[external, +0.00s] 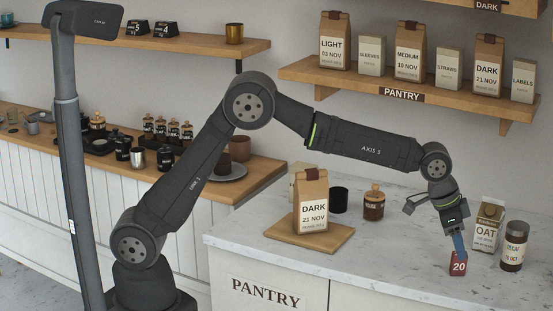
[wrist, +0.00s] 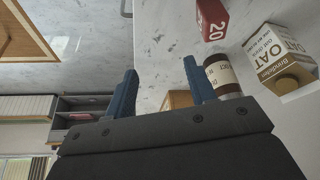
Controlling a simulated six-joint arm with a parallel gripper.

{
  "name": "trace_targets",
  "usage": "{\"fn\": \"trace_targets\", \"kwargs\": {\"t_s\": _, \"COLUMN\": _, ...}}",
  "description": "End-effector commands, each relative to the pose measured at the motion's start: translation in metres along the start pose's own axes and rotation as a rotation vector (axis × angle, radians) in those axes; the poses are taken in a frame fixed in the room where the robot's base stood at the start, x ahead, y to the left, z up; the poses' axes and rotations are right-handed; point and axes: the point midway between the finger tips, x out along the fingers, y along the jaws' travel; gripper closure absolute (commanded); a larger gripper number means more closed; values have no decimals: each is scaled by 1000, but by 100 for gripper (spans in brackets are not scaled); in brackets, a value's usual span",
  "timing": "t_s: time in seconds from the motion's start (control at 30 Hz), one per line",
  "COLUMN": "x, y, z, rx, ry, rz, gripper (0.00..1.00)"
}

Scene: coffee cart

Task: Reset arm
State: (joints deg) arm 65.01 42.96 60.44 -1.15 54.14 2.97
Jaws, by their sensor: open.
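My gripper (external: 460,250) reaches down over the marble counter at the right; its blue fingers also show in the wrist view (wrist: 160,66), spread apart with nothing held between them. A red block (external: 458,268) marked 20 stands on the counter close to the fingertips in the external view. In the wrist view the red block (wrist: 212,20) lies beyond the right finger, outside the gap. I cannot tell whether a finger touches it. My arm is stretched out to the right over the counter.
An oat carton (external: 488,226) and a decaf jar (external: 513,246) stand close right of my gripper. A dark coffee bag (external: 312,205) stands on a wooden board (external: 336,240). A wooden-lidded jar (external: 373,206) and black cylinder (external: 339,200) are behind. A pantry shelf (external: 355,83) hangs above.

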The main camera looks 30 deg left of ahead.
Motion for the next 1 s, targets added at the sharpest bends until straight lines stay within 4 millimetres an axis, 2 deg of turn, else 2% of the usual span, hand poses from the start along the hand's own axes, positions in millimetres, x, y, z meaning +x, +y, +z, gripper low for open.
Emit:
{"fn": "trace_targets", "kwargs": {"t_s": 0.1, "x": -16, "y": 21, "z": 2, "rx": 3, "ry": 1, "rz": 1, "gripper": 50}}
{"fn": "trace_targets", "kwargs": {"t_s": 0.17, "x": -22, "y": 27, "z": 4, "rx": 4, "ry": 1, "rz": 2, "gripper": 50}}
{"fn": "trace_targets", "kwargs": {"t_s": 0.2, "x": -21, "y": 15, "z": 8, "rx": 15, "ry": -2, "rz": 6, "gripper": 50}}
{"fn": "trace_targets", "kwargs": {"t_s": 0.3, "x": -22, "y": -1, "z": 15, "rx": 50, "ry": -2, "rz": 21, "gripper": 50}}
{"fn": "trace_targets", "kwargs": {"t_s": 1.0, "x": -41, "y": -96, "z": 68, "rx": 299, "ry": -1, "rz": 125, "gripper": 50}}
